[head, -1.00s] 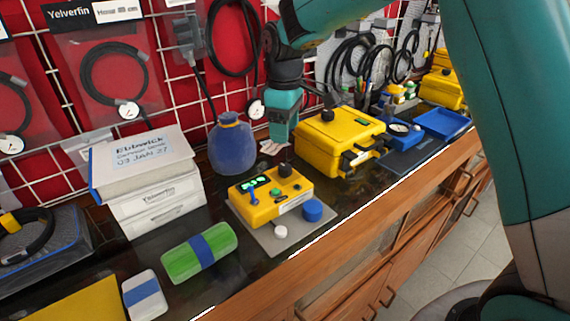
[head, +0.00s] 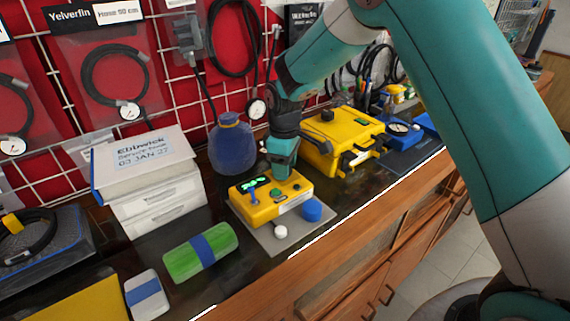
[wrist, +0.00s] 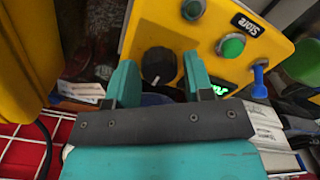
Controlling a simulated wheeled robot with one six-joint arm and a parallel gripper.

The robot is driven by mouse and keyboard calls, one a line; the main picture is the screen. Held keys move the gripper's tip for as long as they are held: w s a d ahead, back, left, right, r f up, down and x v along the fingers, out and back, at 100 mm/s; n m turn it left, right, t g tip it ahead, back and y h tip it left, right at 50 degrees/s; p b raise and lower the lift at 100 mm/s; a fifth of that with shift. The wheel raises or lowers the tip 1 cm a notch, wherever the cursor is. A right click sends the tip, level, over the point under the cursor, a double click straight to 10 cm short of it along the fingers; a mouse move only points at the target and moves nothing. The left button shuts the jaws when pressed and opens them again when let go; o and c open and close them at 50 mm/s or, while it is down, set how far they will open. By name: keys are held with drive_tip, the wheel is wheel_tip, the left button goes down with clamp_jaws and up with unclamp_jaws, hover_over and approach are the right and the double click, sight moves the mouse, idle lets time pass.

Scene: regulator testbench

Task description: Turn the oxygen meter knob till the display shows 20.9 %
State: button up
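The oxygen meter (head: 272,203) is a yellow box on a grey plate on the bench. Its small green-lit display (head: 253,184) is too small to read; part of it shows in the wrist view (wrist: 218,90). The black knob (wrist: 158,66) has a light pointer mark. In the head view my gripper hides the knob. My gripper (head: 280,174) is above the box; in the wrist view its teal fingers (wrist: 158,85) are open, one on each side of the knob, with gaps. I cannot tell how deep the fingertips reach.
A green button labelled Store (wrist: 231,46) and a blue toggle (wrist: 260,76) sit on the panel. A blue bottle (head: 232,147) stands behind the meter, a yellow case (head: 338,150) to its right. A green cylinder (head: 200,252) lies at front left.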

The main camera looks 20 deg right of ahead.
drive_tip(key=c, duration=0.5)
drive_tip(key=shift+c, duration=0.2)
drive_tip(key=shift+m, duration=0.3)
drive_tip(key=m+p, duration=0.1)
drive_tip(key=m, duration=0.2)
drive_tip(key=shift+r, duration=0.1)
drive_tip(key=shift+w+m, duration=0.1)
drive_tip(key=shift+m, duration=2)
drive_tip(key=o, duration=0.9)
